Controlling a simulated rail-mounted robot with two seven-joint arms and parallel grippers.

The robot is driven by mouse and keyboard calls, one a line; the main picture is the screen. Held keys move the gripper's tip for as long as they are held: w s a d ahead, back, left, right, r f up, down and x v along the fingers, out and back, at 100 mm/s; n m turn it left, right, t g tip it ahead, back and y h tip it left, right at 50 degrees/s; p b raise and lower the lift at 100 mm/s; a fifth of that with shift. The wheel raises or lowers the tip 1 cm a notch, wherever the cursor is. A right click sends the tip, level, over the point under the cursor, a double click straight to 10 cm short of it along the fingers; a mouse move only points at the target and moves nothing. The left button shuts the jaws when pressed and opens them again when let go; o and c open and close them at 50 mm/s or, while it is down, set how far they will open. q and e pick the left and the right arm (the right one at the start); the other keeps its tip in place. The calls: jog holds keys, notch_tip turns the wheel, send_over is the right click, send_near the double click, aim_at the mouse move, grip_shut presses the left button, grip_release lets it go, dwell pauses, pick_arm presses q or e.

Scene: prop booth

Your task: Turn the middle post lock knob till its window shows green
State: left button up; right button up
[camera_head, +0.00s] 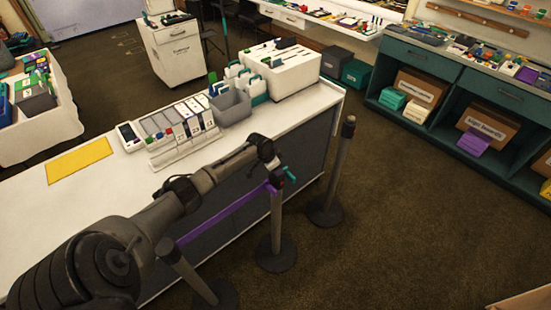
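Three dark stanchion posts stand in front of the white counter. The middle post (276,222) has small teal and red parts at its head, and the teal lock knob (289,174) sticks out to the right. My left gripper (272,164) is at the post's head, just above and left of the knob. Its fingers are too small and dark to tell open from shut, or whether they touch the knob. The knob's window cannot be made out. My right gripper is not in view.
A purple belt (222,214) runs from the left post (180,262) to the middle post. The right post (341,165) stands apart, farther back. The counter (100,205) carries card racks, a grey bin and a white box. Carpet (400,210) is clear to the right.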

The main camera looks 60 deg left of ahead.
pick_arm(q)
jog(key=n+p, duration=0.2)
jog(key=n+y+p, duration=0.1)
jog(key=p, duration=0.1)
jog(key=n+y+p, duration=0.1)
jog(key=n+p, duration=0.1)
jog(key=shift+w+d+r+n, duration=0.1)
jog(key=shift+d+r+n, duration=0.05)
jog(key=shift+r+n, duration=0.15)
jog(key=shift+f+n+g+y+p, duration=0.15)
jog(key=shift+n+g+y+p, duration=0.3)
jog(key=shift+n+p, duration=0.7)
jog(key=shift+f+n+g+y+p, duration=0.1)
jog(key=shift+n+g+y+p, duration=0.35)
jog(key=shift+n, duration=1.1)
jog(key=o, duration=0.9)
